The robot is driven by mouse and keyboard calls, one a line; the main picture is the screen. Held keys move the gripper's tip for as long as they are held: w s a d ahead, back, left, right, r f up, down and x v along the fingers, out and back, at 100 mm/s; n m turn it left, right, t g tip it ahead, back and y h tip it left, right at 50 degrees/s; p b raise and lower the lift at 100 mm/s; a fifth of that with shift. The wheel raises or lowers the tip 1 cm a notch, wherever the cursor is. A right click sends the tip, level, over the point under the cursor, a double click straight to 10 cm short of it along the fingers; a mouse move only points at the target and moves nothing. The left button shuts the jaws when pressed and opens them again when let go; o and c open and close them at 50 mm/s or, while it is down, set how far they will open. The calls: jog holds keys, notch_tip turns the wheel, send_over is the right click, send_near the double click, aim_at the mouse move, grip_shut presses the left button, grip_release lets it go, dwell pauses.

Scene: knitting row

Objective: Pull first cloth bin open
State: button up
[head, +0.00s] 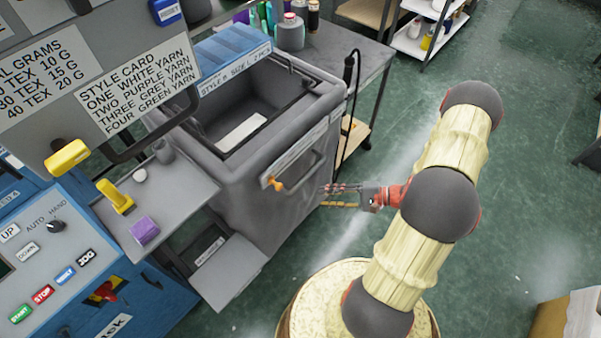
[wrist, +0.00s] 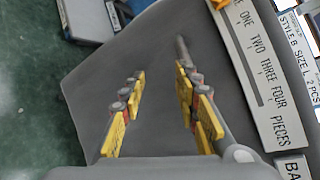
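The first cloth bin appears to be the grey bin (head: 255,205) left of centre in the head view, with a dark hollow and a pale card inside. Its front has a bar handle (head: 312,172), a label strip and an orange pointer (head: 274,184). My gripper (head: 333,188) is at the bin's front, near the handle's lower right end. In the wrist view my gripper (wrist: 160,75) is open, its yellow-padded fingers apart over the grey front. The handle (wrist: 220,130) runs beside the right finger, partly hidden by it; I cannot tell whether they touch.
A blue control panel (head: 60,255) with buttons stands at the left. A grey table (head: 345,60) with bottles and yarn is behind the bin. Green floor (head: 520,200) is open to the right.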

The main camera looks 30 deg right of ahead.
aim_at(308, 173)
jog(key=w+d+r+n+t, duration=0.3)
jog(key=w, duration=0.2)
jog(key=shift+h, duration=0.3)
jog(key=shift+f+b+x, duration=0.2)
jog(key=shift+b+x, duration=0.2)
jog(key=shift+x, duration=1.55)
jog(key=shift+f+b+x, duration=0.2)
jog(key=shift+b+x, duration=0.2)
jog(key=shift+x, duration=1.55)
jog(key=shift+c, duration=0.4)
jog(key=shift+g, duration=0.3)
jog(key=c, duration=0.7)
jog(key=shift+s, duration=0.1)
grip_shut()
